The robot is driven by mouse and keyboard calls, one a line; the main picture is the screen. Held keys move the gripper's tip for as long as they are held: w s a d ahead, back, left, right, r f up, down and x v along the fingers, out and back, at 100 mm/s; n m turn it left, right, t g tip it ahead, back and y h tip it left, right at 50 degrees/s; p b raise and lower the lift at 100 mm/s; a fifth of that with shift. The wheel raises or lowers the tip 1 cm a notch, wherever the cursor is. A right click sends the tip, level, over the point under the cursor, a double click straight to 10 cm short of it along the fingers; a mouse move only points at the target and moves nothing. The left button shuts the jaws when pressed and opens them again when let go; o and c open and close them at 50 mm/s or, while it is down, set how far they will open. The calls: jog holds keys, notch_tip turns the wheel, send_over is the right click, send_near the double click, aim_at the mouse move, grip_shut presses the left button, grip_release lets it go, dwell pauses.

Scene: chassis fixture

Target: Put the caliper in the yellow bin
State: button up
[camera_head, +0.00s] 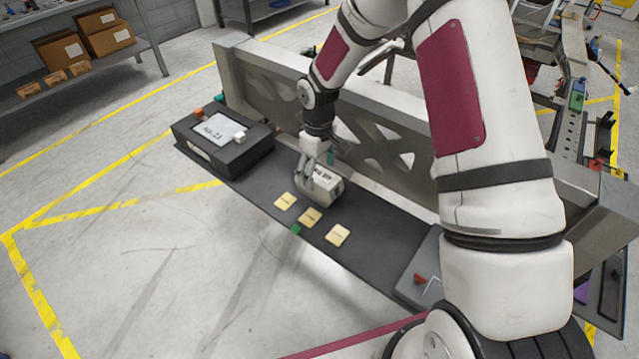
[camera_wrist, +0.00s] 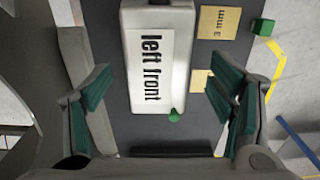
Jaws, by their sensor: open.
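A light grey block with a white label reading "left front" (camera_wrist: 178,45) lies on the dark shelf; it may be the caliper, but I cannot tell for sure. In the head view the block (camera_head: 327,188) sits right under my gripper (camera_head: 314,180). In the wrist view my gripper (camera_wrist: 160,92) is open, with one green-padded finger on each side of the block's lower end and a gap to both. The fingers partly hide the block in the head view. I see no yellow bin in either view.
Several yellow cards (camera_head: 310,217) lie along the shelf's (camera_head: 375,240) front, with a small green cube (camera_head: 296,230) at its edge. A black box with a "No.21" label (camera_head: 223,129) stands left. A grey metal beam (camera_head: 270,85) runs behind. The floor in front is clear.

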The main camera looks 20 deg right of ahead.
jog(key=shift+d+f+p, duration=0.1)
jog(key=shift+f+p, duration=0.5)
jog(key=shift+f, duration=2.7)
jog(key=shift+w, duration=0.1)
grip_shut()
